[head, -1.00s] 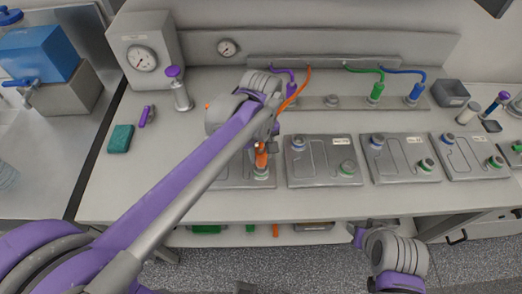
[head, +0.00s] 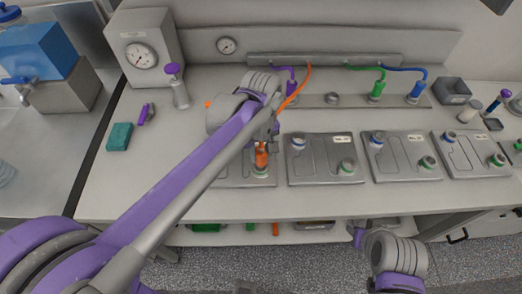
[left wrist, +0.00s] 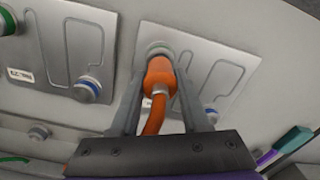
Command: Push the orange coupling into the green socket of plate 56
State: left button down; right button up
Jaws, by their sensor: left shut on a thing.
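My left gripper (head: 262,143) is shut on the orange coupling (head: 261,157), above the front right corner of the leftmost plate (head: 240,183). In the left wrist view, the coupling (left wrist: 158,75) sits between the two fingers (left wrist: 158,105), its orange hose running back toward the palm. Its front end meets the green-ringed socket (left wrist: 157,47). I cannot tell how deep it sits. The plate (left wrist: 215,65) carries a blue-ringed socket (left wrist: 211,114) too. Its label is partly hidden behind the coupling, and its number is unreadable. My right gripper's fingers do not show.
Several similar plates (head: 323,178) stand in a row to the right. Behind them, purple, green (head: 377,90) and blue (head: 417,92) couplings stand on a rail. A teal block (head: 119,136) lies at the left. My left arm covers part of the bench.

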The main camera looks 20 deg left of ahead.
pick_arm(q)
jog(key=shift+f, duration=0.4)
jog(key=shift+f+b, duration=0.45)
jog(key=shift+f, duration=0.05)
dwell(0.4)
jog(key=shift+c, duration=1.5)
grip_release()
jog(key=o, duration=0.3)
notch_tip(320, 180, up, 11)
jog(key=shift+f+p, duration=0.1)
jog(key=shift+p, duration=0.25)
